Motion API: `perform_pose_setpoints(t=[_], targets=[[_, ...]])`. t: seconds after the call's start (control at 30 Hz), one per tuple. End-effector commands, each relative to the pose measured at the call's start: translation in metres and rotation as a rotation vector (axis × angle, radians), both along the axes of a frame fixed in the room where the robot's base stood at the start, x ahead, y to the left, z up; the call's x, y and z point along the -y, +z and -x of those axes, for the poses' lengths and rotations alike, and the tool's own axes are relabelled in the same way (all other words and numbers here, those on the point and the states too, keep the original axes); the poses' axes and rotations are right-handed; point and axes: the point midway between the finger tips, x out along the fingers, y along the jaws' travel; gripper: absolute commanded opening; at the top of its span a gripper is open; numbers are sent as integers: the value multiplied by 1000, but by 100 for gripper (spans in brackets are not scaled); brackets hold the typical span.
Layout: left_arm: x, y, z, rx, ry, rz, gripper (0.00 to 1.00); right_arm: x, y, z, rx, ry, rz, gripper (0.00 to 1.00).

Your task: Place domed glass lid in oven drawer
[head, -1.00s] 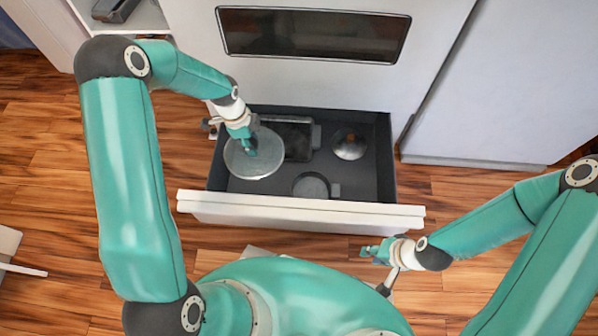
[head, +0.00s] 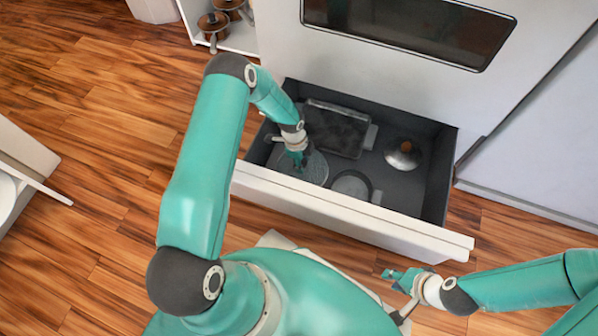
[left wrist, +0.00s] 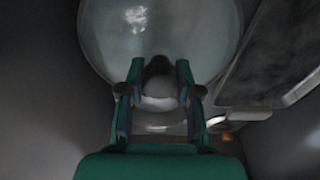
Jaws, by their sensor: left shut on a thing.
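The domed glass lid (head: 316,168) is a pale, see-through round lid, low in the left front part of the open oven drawer (head: 340,218). My left gripper (head: 300,160) reaches down into the drawer and is shut on the lid's dark knob. The left wrist view shows the lid's glass (left wrist: 160,45) beyond the fingers (left wrist: 160,85) of this gripper. Whether the lid touches the drawer floor cannot be told. My right gripper (head: 392,277) is outside the drawer, in front of its right part; its fingers are too small to read.
The drawer also holds a dark rectangular pan (head: 336,130), a small round pan (head: 352,185) and a metal lid with a knob (head: 403,155). The drawer's right end is bare. A white shelf with brown pots (head: 214,24) stands at the upper left.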

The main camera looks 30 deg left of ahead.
Motion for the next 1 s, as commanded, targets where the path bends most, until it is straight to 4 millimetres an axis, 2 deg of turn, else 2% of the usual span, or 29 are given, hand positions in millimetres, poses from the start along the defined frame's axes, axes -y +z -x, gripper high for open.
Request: perform_pose_setpoints(t=[0.03,0.27,0.53,0.9,0.93,1.0], targets=[[0,-11,0,0,1,0,0,0,-6,0,0,0,0,31],[-1,-24,0,0,1,0,0,0,-10,0,0,0,0,31],[-1,-60,0,0,1,-1,0,0,-25,0,0,0,0,31],[-1,-63,0,0,1,-1,0,0,-27,0,0,0,0,31],[-1,-63,0,0,1,0,35,0,-27,0,0,0,0,31],[-1,-62,0,0,1,0,46,0,-26,0,0,0,0,31]])
